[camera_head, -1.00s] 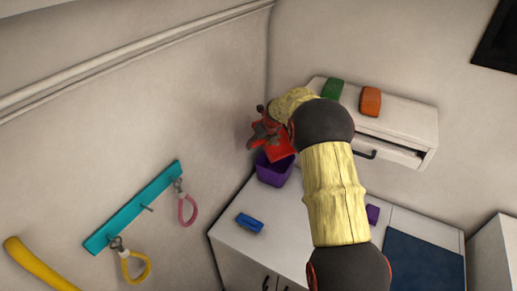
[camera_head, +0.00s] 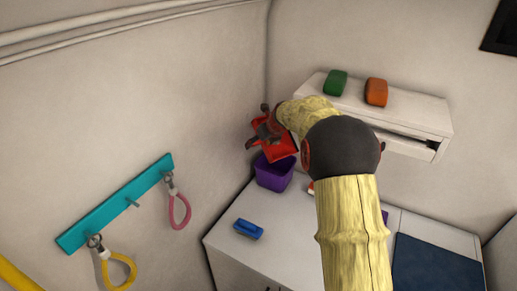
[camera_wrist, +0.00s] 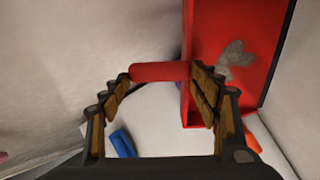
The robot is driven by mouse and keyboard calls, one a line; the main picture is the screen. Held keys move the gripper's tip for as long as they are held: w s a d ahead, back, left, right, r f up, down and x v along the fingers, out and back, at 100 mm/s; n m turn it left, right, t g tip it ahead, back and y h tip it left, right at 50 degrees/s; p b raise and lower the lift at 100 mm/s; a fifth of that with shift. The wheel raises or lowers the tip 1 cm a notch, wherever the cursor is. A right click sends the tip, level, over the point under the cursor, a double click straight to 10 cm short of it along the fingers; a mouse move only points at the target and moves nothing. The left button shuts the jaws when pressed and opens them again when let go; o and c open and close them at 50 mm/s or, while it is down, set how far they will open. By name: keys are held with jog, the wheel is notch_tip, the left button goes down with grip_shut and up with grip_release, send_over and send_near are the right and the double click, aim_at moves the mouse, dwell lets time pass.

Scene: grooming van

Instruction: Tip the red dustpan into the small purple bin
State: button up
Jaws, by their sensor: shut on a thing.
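The red dustpan (camera_head: 276,150) is in my gripper (camera_head: 264,126), held above the small purple bin (camera_head: 273,174) at the back corner of the white counter. In the wrist view, my gripper (camera_wrist: 163,75) is shut on the dustpan's red handle, and the dustpan's pan (camera_wrist: 232,25) extends up and to the right. A grey clump (camera_wrist: 236,58) lies against the inside of the pan. The dustpan looks tilted over the bin. The inside of the bin is mostly hidden behind it.
A blue brush-like object (camera_head: 248,229) lies on the counter (camera_head: 225,238). A wall shelf (camera_head: 410,115) with green (camera_head: 335,83) and orange (camera_head: 376,92) blocks is to the right. A teal hook rack (camera_head: 120,203) holds loops on the left wall.

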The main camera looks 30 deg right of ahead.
jog(key=shift+s+f+t+b, duration=0.2)
jog(key=shift+t+b, duration=0.7)
jog(key=shift+b, duration=3.75)
jog(key=shift+s+f+t+b, duration=0.2)
jog(key=shift+t+b, duration=0.7)
jog(key=shift+b, duration=3.75)
jog(key=shift+s+f+t+b, duration=0.2)
jog(key=shift+t+b, duration=0.7)
jog(key=shift+b, duration=3.75)
jog(key=shift+t+b, duration=0.3)
jog(key=shift+b, duration=1.05)
jog(key=shift+r+p, duration=0.2)
jog(key=shift+p, duration=0.4)
jog(key=shift+w+p, duration=0.1)
jog(key=shift+p, duration=0.9)
jog(key=g+p, duration=0.1)
jog(key=p, duration=0.7)
jog(key=r+g+p, duration=0.1)
jog(key=p, duration=0.8)
jog(key=w+r+g+p, duration=0.1)
jog(key=g+p, duration=0.1)
jog(key=p, duration=0.6)
jog(key=shift+r, duration=0.2)
